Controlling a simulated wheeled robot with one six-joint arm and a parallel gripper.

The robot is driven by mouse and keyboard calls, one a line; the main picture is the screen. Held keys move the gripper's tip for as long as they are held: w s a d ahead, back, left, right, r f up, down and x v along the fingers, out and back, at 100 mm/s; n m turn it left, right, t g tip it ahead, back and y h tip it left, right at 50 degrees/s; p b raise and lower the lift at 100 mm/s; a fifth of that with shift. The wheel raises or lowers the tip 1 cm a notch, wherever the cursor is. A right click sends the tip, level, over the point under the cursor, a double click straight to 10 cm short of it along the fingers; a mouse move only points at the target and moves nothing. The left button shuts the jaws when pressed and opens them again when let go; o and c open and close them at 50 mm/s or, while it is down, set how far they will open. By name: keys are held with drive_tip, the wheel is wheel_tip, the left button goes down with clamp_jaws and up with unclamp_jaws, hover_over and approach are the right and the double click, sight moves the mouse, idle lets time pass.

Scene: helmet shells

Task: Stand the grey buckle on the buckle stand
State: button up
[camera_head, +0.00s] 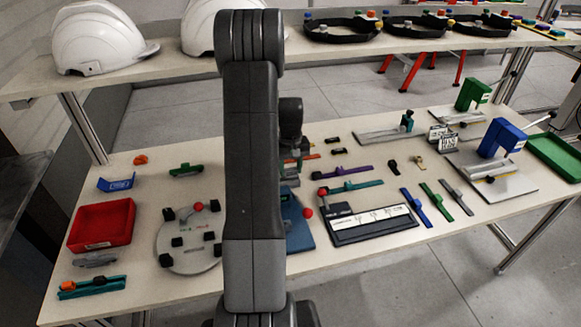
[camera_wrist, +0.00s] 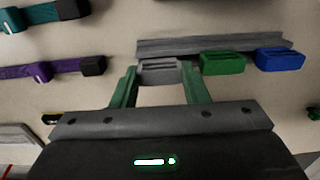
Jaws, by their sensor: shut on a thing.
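My gripper (camera_wrist: 159,75) has green fingers, one on each side of the grey buckle (camera_wrist: 160,70), and is shut on it. The buckle lies at the left part of a long grey rail, which looks like the buckle stand (camera_wrist: 215,46). A green buckle (camera_wrist: 222,63) and a blue buckle (camera_wrist: 279,59) sit along the same rail to its right. The grey buckle is roughly in line with them; I cannot tell whether it rests on the stand or hangs just above. In the head view my arm hides the stand and the buckle.
A purple strap (camera_wrist: 45,72) and a teal strap (camera_wrist: 30,16) with black ends lie left of the stand in the wrist view. In the head view, a red tray (camera_head: 102,226), a round grey plate (camera_head: 178,257) and a black-framed board (camera_head: 370,227) stand on the table.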

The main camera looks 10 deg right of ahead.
sight(291, 169)
drive_tip(key=shift+f+b, duration=0.4)
drive_tip(key=shift+f, duration=0.15)
drive_tip(key=o, duration=1)
drive_tip(key=shift+o, duration=0.2)
drive_tip(key=shift+r, duration=0.1)
wheel_tip(291, 169, up, 14)
drive_tip(key=b, duration=0.1)
wheel_tip(291, 169, down, 14)
drive_tip(key=shift+p, duration=0.6)
drive_tip(key=shift+r, duration=0.25)
